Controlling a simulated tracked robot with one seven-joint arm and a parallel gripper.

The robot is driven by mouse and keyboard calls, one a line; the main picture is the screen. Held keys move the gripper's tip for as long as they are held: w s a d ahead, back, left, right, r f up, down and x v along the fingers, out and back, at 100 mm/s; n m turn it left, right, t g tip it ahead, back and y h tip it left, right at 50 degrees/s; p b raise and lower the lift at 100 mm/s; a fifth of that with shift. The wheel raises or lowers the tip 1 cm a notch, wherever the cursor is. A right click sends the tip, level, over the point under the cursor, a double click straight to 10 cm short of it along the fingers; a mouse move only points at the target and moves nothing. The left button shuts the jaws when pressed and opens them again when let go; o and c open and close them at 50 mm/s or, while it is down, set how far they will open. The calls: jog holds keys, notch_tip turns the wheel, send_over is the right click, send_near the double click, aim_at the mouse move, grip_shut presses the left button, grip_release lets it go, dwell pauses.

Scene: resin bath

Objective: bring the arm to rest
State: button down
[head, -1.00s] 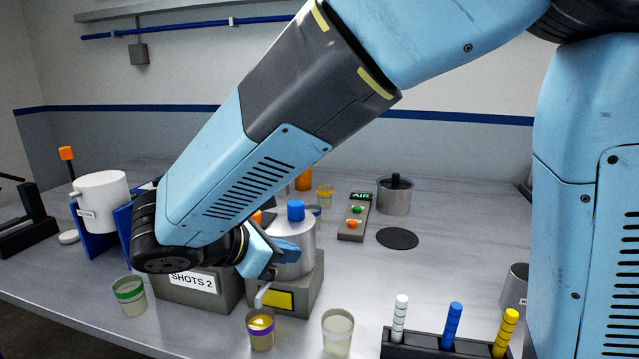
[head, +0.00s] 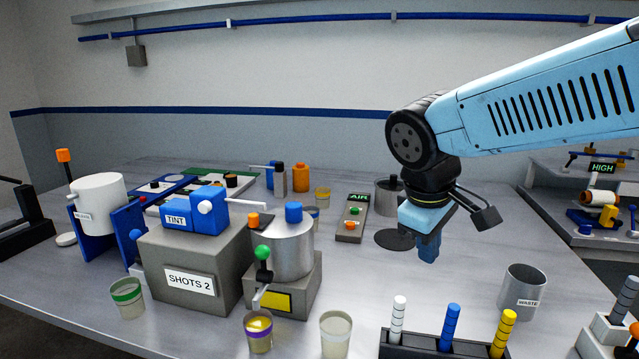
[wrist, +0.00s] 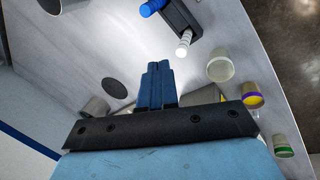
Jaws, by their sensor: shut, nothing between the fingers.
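My gripper (head: 428,250) hangs from the arm over the right-middle part of the bench (head: 460,275), pointing down. Its blue fingers are together with nothing between them, and they also show closed in the wrist view (wrist: 157,68). The gripper is above the bench and apart from the things on it. In the head view it partly covers the metal pot (head: 385,192) and the dark round disc (head: 392,240) behind it.
A rack (head: 430,346) of white, blue and yellow sticks stands in front, with a waste cup (head: 522,290) to its right. At left are the SHOTS 2 block (head: 190,255), a metal pot (head: 293,250) and several cups. The bench between rack and disc is clear.

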jog(key=s+d+r+m+t+y, duration=0.2)
jog(key=s+d+m+t, duration=0.1)
jog(key=d+m, duration=0.3)
jog(key=shift+s+r+m, duration=0.2)
jog(key=shift+s+m, duration=0.3)
jog(key=shift+m, duration=0.8)
